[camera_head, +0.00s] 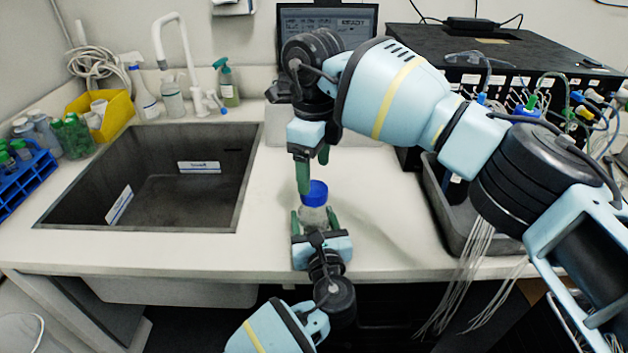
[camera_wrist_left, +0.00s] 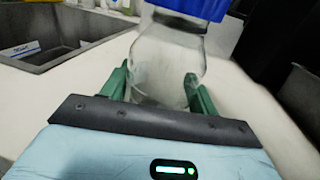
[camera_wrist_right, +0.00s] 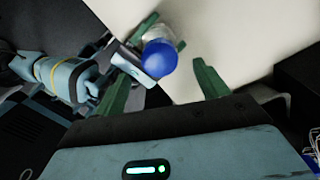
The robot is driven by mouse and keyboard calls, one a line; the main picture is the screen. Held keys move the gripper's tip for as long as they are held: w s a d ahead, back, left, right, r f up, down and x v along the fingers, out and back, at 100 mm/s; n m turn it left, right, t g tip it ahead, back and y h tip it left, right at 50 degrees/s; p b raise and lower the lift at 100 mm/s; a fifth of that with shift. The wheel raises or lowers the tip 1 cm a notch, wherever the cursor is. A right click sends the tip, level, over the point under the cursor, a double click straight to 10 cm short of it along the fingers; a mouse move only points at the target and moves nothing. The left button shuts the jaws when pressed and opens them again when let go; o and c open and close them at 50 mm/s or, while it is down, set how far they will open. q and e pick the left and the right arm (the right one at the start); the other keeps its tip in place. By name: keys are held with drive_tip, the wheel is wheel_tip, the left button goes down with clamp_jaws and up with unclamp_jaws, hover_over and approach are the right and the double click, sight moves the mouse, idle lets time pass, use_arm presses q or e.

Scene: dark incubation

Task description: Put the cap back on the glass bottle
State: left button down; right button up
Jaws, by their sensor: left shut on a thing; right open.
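The clear glass bottle (camera_head: 312,215) stands upright near the counter's front edge, with the blue cap (camera_head: 315,193) on its mouth. Whether the cap is screwed tight cannot be told. My left gripper (camera_head: 313,219) is shut around the bottle's body from the front. The left wrist view shows the bottle (camera_wrist_left: 168,65) between the green fingers, and the cap (camera_wrist_left: 195,8) cut off at the top edge. My right gripper (camera_head: 313,174) is open just above the cap, pointing down. In the right wrist view the cap (camera_wrist_right: 159,58) lies beyond the open fingers, apart from them.
A dark sink (camera_head: 150,195) is at the left, with a blue tube rack (camera_head: 25,180) and a yellow bin (camera_head: 115,112) beside it. A grey tray (camera_head: 455,215) is at the right. A laptop (camera_head: 345,20) stands behind. The counter around the bottle is clear.

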wheel_tip(320, 180, up, 7)
idle(0.3)
drive_tip(key=shift+r, duration=0.1)
use_arm(q)
drive_tip(key=shift+c, duration=1.6)
unclamp_jaws()
drive_tip(key=s, duration=0.3)
drive_tip(key=s+d, duration=0.1)
drive_tip(key=s, duration=0.2)
drive_tip(key=shift+d, duration=0.1)
drive_tip(key=shift+s+d, duration=0.15)
drive_tip(key=shift+s, duration=0.7)
use_arm(e)
drive_tip(key=shift+s+r, duration=0.1)
drive_tip(key=shift+r, duration=0.45)
